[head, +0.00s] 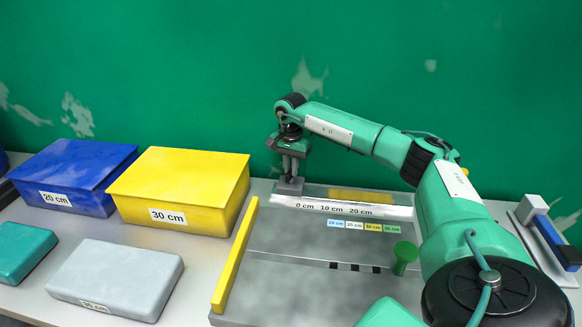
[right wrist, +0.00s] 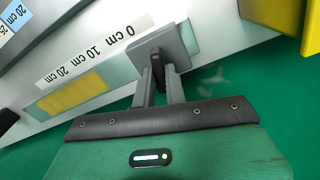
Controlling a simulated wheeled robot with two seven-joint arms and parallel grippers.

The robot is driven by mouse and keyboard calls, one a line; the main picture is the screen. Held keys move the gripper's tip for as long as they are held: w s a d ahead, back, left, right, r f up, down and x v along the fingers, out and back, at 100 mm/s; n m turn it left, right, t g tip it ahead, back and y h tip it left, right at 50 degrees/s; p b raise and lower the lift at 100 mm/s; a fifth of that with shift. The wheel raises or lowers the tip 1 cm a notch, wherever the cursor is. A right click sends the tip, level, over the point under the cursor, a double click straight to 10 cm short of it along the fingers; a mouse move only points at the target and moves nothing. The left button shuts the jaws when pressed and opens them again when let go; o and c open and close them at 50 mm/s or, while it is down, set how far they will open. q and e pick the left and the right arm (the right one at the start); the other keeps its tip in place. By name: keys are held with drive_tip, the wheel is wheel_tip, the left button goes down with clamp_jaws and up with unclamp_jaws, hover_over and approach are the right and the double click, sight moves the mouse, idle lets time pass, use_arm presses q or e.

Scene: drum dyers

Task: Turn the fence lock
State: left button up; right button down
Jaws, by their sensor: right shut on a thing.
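A small grey block (head: 289,186) sits at the 0 cm end of the scale strip (head: 345,208) on the grey machine bed. In the right wrist view the grey block (right wrist: 178,42) has a dark upright tab (right wrist: 157,66). My right gripper (head: 290,174) points down over the block. Its fingers (right wrist: 159,85) are shut on the tab, one on each side. A green round-headed knob (head: 405,252) stands on the bed to the right, apart from the gripper. I cannot tell for sure which part is the fence lock. My left gripper is not in view.
A yellow bar (head: 236,255) runs along the bed's left side. Yellow (head: 180,185) and blue (head: 75,175) boxes stand left, with grey (head: 118,277) and teal (head: 22,252) blocks before them. A blue-handled device (head: 555,240) stands at far right. The green wall is close behind.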

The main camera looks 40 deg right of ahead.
drive_tip(key=shift+n, duration=1.6)
drive_tip(key=c, duration=1.4)
unclamp_jaws()
drive_tip(key=shift+c, duration=0.2)
drive_tip(key=shift+r, duration=0.15)
